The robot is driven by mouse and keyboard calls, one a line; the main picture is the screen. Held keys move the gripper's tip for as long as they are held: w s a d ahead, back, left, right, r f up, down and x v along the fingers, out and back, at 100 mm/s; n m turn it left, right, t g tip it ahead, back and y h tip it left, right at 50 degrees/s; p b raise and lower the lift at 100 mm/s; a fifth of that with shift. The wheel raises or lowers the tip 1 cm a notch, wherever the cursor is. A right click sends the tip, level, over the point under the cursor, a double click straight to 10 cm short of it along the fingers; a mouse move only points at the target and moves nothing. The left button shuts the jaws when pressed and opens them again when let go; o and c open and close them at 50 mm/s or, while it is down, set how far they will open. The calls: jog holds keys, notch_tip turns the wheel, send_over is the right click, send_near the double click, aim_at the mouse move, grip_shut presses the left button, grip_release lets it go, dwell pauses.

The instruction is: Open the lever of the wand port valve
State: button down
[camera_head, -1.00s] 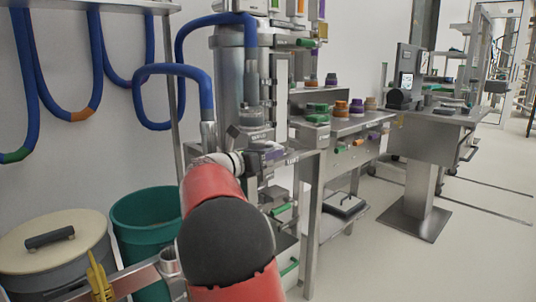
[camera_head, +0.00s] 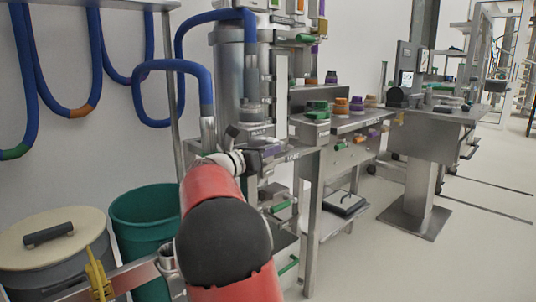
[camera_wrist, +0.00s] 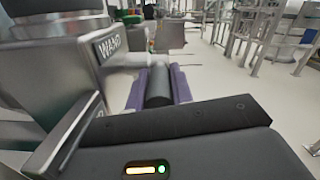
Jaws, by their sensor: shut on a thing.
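The wand port valve is a grey metal body marked WAND (camera_wrist: 110,45) at the left of the wrist view. In the head view its label (camera_head: 259,132) shows just above my gripper (camera_head: 262,157). In the head view the lever is mostly hidden behind the gripper.
A green bin (camera_head: 135,215) and a lidded grey drum (camera_head: 50,240) stand at the lower left. Blue hoses (camera_head: 145,90) hang on the wall. A steel bench (camera_head: 312,160) with coloured fittings extends right of the valve. Open floor lies at the right.

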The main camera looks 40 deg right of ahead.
jog(key=shift+f+h+b, duration=0.65)
jog(key=shift+h+b, duration=0.05)
jog(key=shift+b, duration=0.35)
jog(key=shift+d+r+h+b, duration=0.1)
jog(key=shift+r+h+b, duration=0.05)
jog(key=shift+h+b, duration=0.2)
jog(key=c, duration=1.2)
grip_release()
jog(key=shift+c, duration=0.2)
jog(key=v, duration=0.7)
jog(key=shift+a, duration=0.4)
